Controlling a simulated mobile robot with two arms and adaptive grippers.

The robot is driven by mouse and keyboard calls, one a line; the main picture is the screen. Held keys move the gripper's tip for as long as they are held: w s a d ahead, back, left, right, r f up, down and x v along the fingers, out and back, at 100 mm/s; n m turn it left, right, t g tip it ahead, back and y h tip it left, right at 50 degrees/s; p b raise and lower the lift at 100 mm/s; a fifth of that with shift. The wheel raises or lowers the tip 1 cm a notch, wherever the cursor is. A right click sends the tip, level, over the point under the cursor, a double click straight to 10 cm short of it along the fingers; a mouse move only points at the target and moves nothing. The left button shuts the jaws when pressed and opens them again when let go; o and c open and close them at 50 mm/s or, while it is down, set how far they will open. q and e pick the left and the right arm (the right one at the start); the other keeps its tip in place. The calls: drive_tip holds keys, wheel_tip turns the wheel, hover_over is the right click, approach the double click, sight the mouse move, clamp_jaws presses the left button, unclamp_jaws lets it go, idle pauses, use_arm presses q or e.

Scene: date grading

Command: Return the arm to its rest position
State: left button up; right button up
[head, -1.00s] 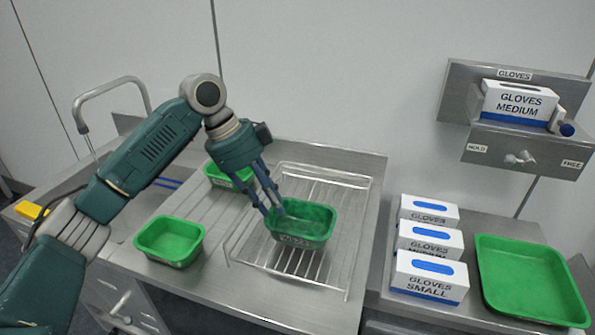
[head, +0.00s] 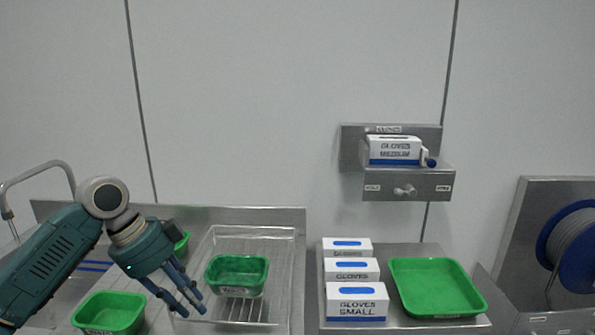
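My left gripper (head: 180,299) comes in from the left in the head view, fingers pointing down and apart. It is open and holds nothing. It is just left of the green tub (head: 237,291) on the wire rack (head: 283,250), with a gap to the tub. Another green tub (head: 108,322) stands on the steel counter at the lower left, partly cut off by the picture's bottom. A third green tub (head: 183,243) shows only a corner behind my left arm. My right gripper is not in view.
Several glove boxes are here: three stand in a row (head: 357,311) on the right counter, beside a flat green tray (head: 437,312). One more box (head: 394,150) sits on the wall holder (head: 408,185). A blue hose reel (head: 575,250) is at the far right. A tap (head: 40,170) is at the left.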

use_arm(q)
drive_tip(key=s+d+f+n, duration=0.2)
drive_tip(key=s+d+f, duration=0.25)
drive_tip(key=f, duration=0.35)
drive_tip(key=s+d+f+n+t, duration=0.1)
drive_tip(key=s+d+f+n, duration=0.15)
drive_tip(key=s+f, duration=0.4)
drive_tip(key=s+d+f+n, duration=0.2)
drive_tip(key=s+d+f, duration=0.2)
drive_tip(key=f, duration=0.5)
drive_tip(key=s+a+f+n+t+y, duration=0.1)
drive_tip(key=s+a+f+n+y, duration=0.1)
drive_tip(key=s+a+n, duration=0.45)
drive_tip(key=s+a+f+n+y, duration=0.1)
drive_tip(key=s+a+n+y, duration=0.2)
drive_tip(key=s, duration=0.6)
wheel_tip(320, 180, down, 29)
drive_tip(key=s+g, duration=0.1)
drive_tip(key=s, duration=0.2)
drive_tip(key=s+a+f+g, duration=0.1)
drive_tip(key=s+a+f, duration=0.2)
drive_tip(key=s+f, duration=1.1)
drive_tip(key=shift+s, duration=0.9)
